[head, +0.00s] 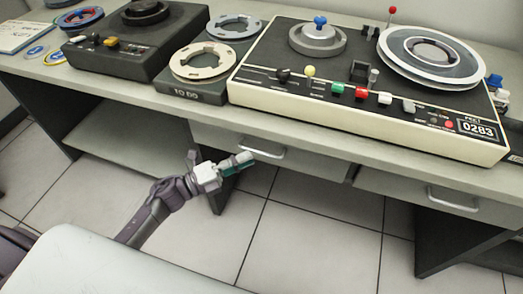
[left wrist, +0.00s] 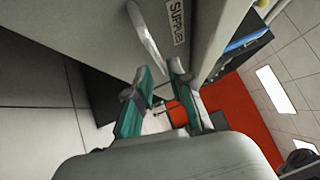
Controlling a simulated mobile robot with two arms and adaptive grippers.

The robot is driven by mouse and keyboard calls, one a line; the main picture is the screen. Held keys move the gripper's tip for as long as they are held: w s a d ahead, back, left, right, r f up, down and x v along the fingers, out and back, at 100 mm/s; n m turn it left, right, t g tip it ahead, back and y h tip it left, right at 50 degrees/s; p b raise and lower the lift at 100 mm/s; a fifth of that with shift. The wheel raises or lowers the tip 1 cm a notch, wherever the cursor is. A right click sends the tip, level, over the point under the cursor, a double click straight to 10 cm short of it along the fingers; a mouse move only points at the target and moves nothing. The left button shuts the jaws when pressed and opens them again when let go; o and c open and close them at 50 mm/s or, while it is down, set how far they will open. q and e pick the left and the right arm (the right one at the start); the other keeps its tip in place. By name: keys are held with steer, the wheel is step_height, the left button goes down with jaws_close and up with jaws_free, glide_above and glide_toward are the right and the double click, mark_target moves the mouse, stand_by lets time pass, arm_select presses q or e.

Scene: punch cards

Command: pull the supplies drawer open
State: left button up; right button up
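The supplies drawer (head: 315,166) is under the desk's front edge, with a pale bar handle (head: 262,149). Its front looks flush with the desk in the head view. In the left wrist view the handle (left wrist: 145,38) runs down beside a label (left wrist: 178,22) reading "SUPPLIES", partly cut off. My left gripper (head: 246,161) is just below and in front of the handle. In the left wrist view its two teal fingers (left wrist: 160,80) are apart, with the handle's lower end near their tips. Contact with the handle cannot be told. My right gripper is not in view.
A second drawer with a handle (head: 453,199) is to the right. The desk (head: 205,113) carries a cream-edged machine (head: 330,100) labelled 0283, a dark machine (head: 133,45) and a "TO DO" reel tray (head: 187,94). Open tiled floor lies before the desk.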

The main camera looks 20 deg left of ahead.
mark_target(261, 153)
arm_select(q)
steer(key=x, duration=0.5)
steer(key=shift+w, duration=0.15)
jaws_close()
